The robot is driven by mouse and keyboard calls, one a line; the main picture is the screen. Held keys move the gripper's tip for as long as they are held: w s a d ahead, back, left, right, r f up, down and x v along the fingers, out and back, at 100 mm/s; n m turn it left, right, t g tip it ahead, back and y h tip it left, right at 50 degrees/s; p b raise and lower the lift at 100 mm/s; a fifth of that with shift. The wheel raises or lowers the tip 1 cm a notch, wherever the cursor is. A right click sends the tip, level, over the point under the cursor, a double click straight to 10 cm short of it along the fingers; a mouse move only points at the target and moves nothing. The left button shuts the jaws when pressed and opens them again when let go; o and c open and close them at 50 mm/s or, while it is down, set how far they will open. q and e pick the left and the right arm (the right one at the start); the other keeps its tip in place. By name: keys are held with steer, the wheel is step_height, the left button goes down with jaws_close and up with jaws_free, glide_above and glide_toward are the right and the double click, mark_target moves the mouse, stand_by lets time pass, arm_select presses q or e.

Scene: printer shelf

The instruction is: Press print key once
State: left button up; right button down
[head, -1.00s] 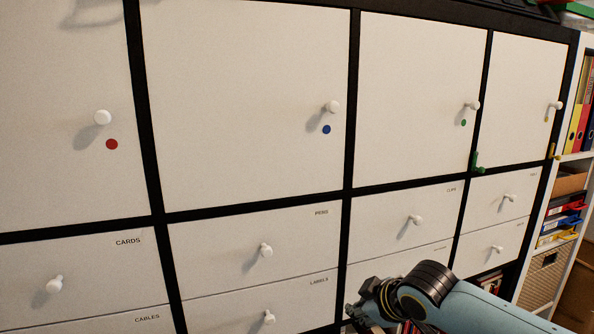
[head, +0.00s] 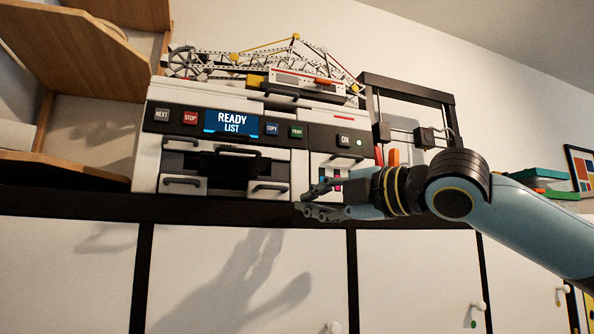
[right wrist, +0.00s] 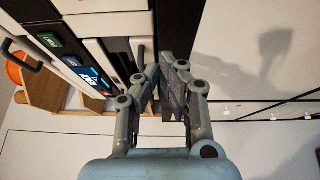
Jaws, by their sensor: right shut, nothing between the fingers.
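The print key is a small green key (head: 296,132) on the dark front panel of the white printer (head: 300,117). It is just right of the blue COPY key (head: 272,129). The display (head: 232,123) reads READY LIST. My right gripper (head: 303,203) is shut and empty, below the print key at the level of the shelf top, pointing left. In the right wrist view the fingers (right wrist: 166,70) are apart from the keys, with the green key (right wrist: 48,40) at upper left. My left gripper is not in view.
A red STOP key (head: 190,118), a NEXT key (head: 162,115) and an ON key (head: 345,141) share the panel. White cabinet doors (head: 400,270) lie below.

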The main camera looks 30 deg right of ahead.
mark_target(297, 132)
steer(key=s+a+r+n+y, duration=0.1)
steer(key=s+r+n, duration=0.2)
steer(key=r, duration=0.4)
steer(key=s+a+r+n+t+y, duration=0.1)
steer(key=s+a+r+n+y, duration=0.1)
steer(key=r, duration=0.4)
steer(key=shift+s+r+n, duration=0.35)
steer(key=shift+s+n, duration=0.4)
steer(key=shift+n, duration=0.35)
steer(key=w+p, duration=0.3)
steer(key=p, duration=0.1)
steer(key=w+d+p, duration=0.1)
steer(key=w+p, duration=0.1)
steer(key=p, duration=0.2)
steer(key=w+d+p, duration=0.1)
steer(key=w+p, duration=0.2)
steer(key=p, duration=0.1)
steer(key=shift+w, duration=0.35)
steer(key=shift+w+d, duration=0.1)
steer(key=shift+w, duration=0.3)
